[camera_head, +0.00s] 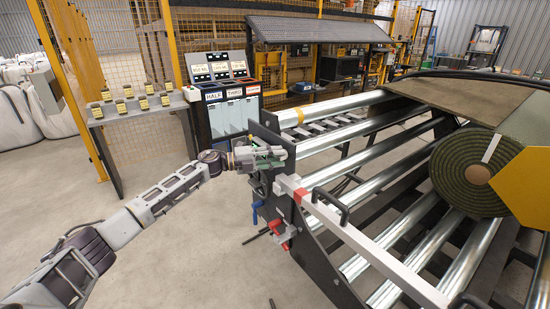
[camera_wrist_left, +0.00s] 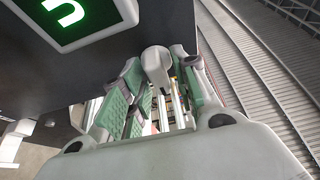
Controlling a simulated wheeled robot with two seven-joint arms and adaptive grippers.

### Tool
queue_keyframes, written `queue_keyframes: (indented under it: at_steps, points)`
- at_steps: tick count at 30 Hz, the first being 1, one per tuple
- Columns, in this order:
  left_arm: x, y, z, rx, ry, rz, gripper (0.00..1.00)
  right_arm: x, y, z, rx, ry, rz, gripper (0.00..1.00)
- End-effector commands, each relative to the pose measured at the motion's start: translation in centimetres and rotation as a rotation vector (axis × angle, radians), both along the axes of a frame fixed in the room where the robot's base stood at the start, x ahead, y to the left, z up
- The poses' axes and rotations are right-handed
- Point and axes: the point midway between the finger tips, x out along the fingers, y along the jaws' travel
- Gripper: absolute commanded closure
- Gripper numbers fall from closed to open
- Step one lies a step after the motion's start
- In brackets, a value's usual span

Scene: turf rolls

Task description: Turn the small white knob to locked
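The small white knob (camera_wrist_left: 156,60) shows in the left wrist view, between the fingertips of my left gripper (camera_wrist_left: 158,72). The green-padded fingers stand a knob's width apart, and the knob fills the gap at their tips, so the gripper looks shut on it. A green panel (camera_wrist_left: 70,18) with a white curved mark, partly cut off, is on the dark box beside the knob. In the head view my left gripper (camera_head: 280,157) reaches the left end of the dark roller frame (camera_head: 268,140) and hides the knob there. My right gripper is not in view.
A green turf roll (camera_head: 460,172) lies on the steel rollers.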

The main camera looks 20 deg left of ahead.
Motion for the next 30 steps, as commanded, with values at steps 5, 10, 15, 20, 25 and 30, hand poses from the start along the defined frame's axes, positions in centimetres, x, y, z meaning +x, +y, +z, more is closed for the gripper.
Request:
queue_keyframes:
  at_steps: [5,10,15,20,25,30]
  points:
    - [0.0,-0.2,0.2,-0.003,-0.003,-0.003,0.64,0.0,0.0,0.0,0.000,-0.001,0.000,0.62]
    - [0.0,-0.2,0.1,-0.002,0.000,-0.003,0.64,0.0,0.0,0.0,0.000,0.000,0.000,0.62]
    - [-0.1,-0.1,0.0,-0.001,0.000,-0.003,0.64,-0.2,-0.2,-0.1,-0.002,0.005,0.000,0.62]
    - [-0.2,0.3,0.0,-0.001,0.002,-0.002,0.64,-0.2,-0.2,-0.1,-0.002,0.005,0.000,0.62]
    - [-0.7,1.2,0.0,-0.001,0.002,-0.001,0.64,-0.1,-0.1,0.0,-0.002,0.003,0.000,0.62]
    - [-1.7,2.9,-0.1,0.001,0.002,-0.001,0.64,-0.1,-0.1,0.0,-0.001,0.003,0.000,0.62]
